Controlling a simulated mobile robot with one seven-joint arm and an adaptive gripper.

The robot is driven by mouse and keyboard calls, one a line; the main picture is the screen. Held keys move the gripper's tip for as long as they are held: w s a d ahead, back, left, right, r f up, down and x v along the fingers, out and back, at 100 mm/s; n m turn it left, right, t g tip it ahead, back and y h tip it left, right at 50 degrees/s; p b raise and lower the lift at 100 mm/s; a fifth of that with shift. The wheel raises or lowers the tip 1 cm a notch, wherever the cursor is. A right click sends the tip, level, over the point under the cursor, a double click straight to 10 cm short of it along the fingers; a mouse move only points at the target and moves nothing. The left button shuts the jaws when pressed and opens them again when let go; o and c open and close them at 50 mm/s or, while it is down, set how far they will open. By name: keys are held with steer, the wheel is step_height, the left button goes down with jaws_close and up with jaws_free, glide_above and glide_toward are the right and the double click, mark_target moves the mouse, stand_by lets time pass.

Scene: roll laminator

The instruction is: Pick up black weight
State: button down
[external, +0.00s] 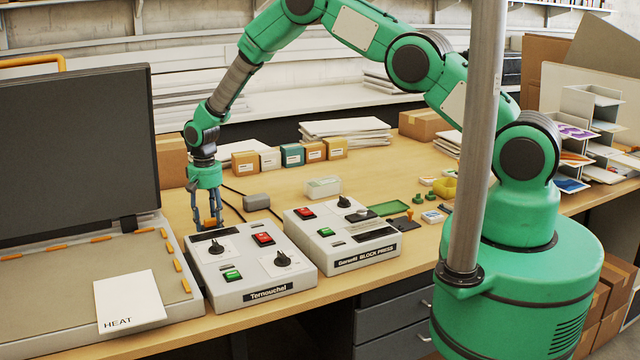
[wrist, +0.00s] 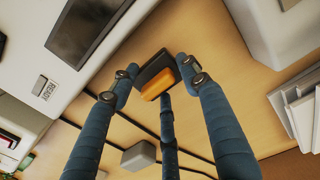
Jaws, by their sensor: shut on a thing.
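My gripper (external: 207,218) is low over the table, just behind the left grey control box at the left of the external view. In the wrist view its blue fingers (wrist: 158,80) are closed around a dark block (wrist: 153,66) with an orange part (wrist: 157,84), which I take to be the black weight. The fingertips touch its sides. In the external view the fingers mostly hide it, and only a little orange shows between them. I cannot tell whether it touches the table.
The Ternouchel control box (external: 252,268) stands close in front of my gripper, with the block press box (external: 345,240) to its right. The laminator (external: 75,170) is at left. A grey block (external: 256,202) on a cable lies to the right. Small cartons (external: 291,155) stand behind.

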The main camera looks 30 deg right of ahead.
mark_target(209, 219)
steer(key=shift+r+b, duration=0.4)
steer(key=shift+r, duration=3.8)
